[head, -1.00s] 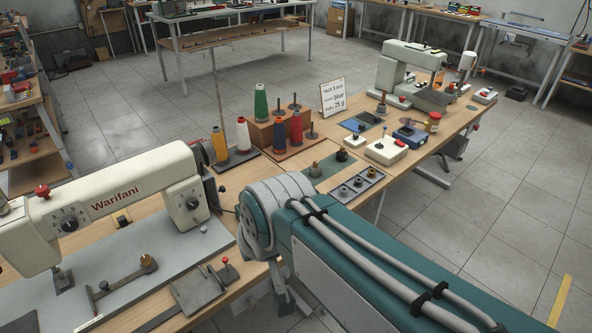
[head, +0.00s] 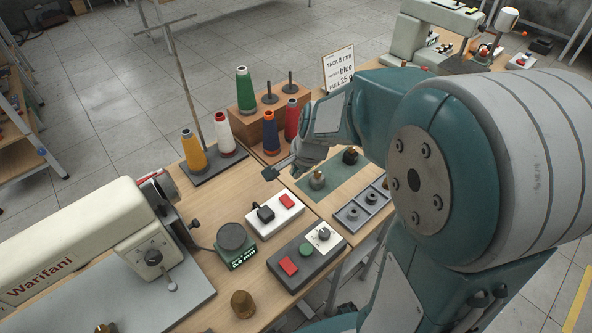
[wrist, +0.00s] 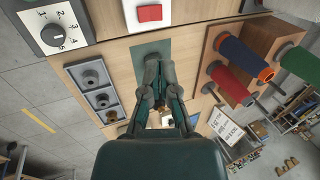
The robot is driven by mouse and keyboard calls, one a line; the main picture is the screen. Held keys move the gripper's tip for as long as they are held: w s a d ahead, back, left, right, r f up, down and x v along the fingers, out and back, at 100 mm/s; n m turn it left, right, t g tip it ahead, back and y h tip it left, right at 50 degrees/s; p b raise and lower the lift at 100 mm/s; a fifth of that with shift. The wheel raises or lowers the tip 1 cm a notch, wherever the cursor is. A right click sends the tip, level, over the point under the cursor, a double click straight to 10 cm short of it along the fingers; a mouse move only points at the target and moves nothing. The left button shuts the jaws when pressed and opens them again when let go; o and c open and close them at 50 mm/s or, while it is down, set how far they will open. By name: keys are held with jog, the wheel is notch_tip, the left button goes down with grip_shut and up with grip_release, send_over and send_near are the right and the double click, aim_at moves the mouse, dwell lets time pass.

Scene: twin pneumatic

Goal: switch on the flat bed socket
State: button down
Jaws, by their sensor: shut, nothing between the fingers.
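The socket is a white block (head: 262,232) on the wooden table, near the sewing machine marked Warifani (head: 70,255). A black plug (head: 265,213) sits in its left half. A red rocker switch (head: 287,200) is on its right half; I cannot tell its position. The switch also shows at the top edge of the wrist view (wrist: 150,13). My gripper (head: 271,173) is shut and empty, just beyond the socket and apart from it. In the wrist view, my gripper (wrist: 160,62) points up the picture towards the switch, over a green mat (wrist: 150,48).
A grey control box (head: 305,262) with red and green buttons and a dial stands in front of the socket. Thread cones, including a blue one (head: 270,133), stand behind my gripper. A round gauge (head: 231,238) is left of the socket.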

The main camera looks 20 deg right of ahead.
aim_at(282, 198)
jog(key=x, duration=0.8)
jog(key=a+x, duration=0.1)
jog(key=x, duration=0.4)
jog(key=shift+r, duration=0.1)
jog(key=shift+w+d+f, duration=0.2)
jog(key=shift+w+f, duration=0.15)
jog(key=shift+f, duration=0.35)
jog(key=shift+a, duration=0.1)
jog(key=shift+a, duration=0.15)
